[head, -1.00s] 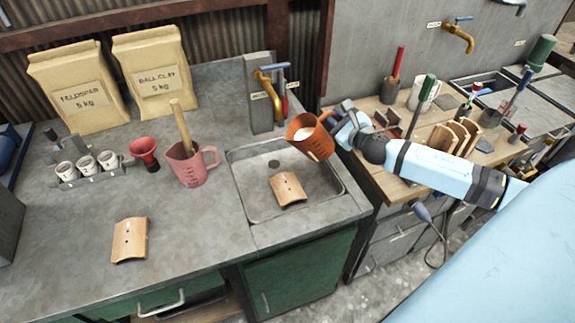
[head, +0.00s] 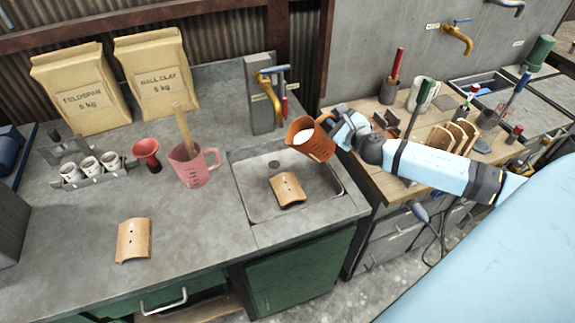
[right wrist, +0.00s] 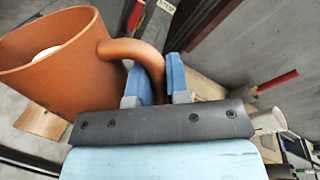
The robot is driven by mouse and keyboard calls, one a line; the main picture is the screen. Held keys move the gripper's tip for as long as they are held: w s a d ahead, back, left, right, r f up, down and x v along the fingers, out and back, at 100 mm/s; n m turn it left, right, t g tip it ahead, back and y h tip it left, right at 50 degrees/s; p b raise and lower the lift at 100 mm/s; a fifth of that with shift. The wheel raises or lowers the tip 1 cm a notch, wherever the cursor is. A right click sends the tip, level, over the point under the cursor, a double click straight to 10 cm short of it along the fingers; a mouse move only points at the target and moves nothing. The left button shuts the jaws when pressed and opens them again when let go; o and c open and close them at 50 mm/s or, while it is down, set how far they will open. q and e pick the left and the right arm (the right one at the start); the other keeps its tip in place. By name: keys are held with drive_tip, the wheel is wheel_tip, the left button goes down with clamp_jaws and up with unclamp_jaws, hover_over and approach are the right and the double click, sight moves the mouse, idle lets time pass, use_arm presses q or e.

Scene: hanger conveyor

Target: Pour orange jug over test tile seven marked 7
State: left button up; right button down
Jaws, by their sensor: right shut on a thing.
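The orange jug (head: 318,142) is held over the right part of the sink, tilted toward the left, with white liquid inside. It fills the left of the right wrist view (right wrist: 60,65). My right gripper (head: 338,130) is shut on the jug's handle, and its blue fingers show in the right wrist view (right wrist: 160,85). A curved tan tile (head: 287,189) lies in the sink below and left of the jug. Another tan tile (head: 133,240) lies on the counter at the left. I cannot read a number on either tile. My left gripper is not in view.
The sink (head: 245,195) has a brass tap (head: 268,92) behind it. A pink jug (head: 190,165) with a wooden stick and a red funnel (head: 147,152) stand left of the sink. A rack of small white cups (head: 90,170) stands farther left. A wooden bench (head: 385,180) with tools is at the right.

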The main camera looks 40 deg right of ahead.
drive_tip(key=shift+r, duration=0.1)
drive_tip(key=shift+r, duration=0.1)
idle(0.3)
drive_tip(key=shift+a+r+n+p, duration=0.2)
drive_tip(key=shift+n+p, duration=0.3)
drive_tip(key=shift+p, duration=0.6)
drive_tip(key=shift+w+a, duration=0.1)
drive_tip(key=shift+a+r+n+p, duration=0.1)
drive_tip(key=shift+r+n+p, duration=0.15)
drive_tip(key=shift+p, duration=0.5)
drive_tip(key=shift+a+n+p, duration=0.15)
drive_tip(key=shift+n+p, duration=0.2)
drive_tip(key=shift+p, duration=0.15)
drive_tip(key=shift+w+a+n+g+h+p, duration=0.15)
drive_tip(key=shift+a+n+g+h+p, duration=0.3)
drive_tip(key=shift+p, duration=0.75)
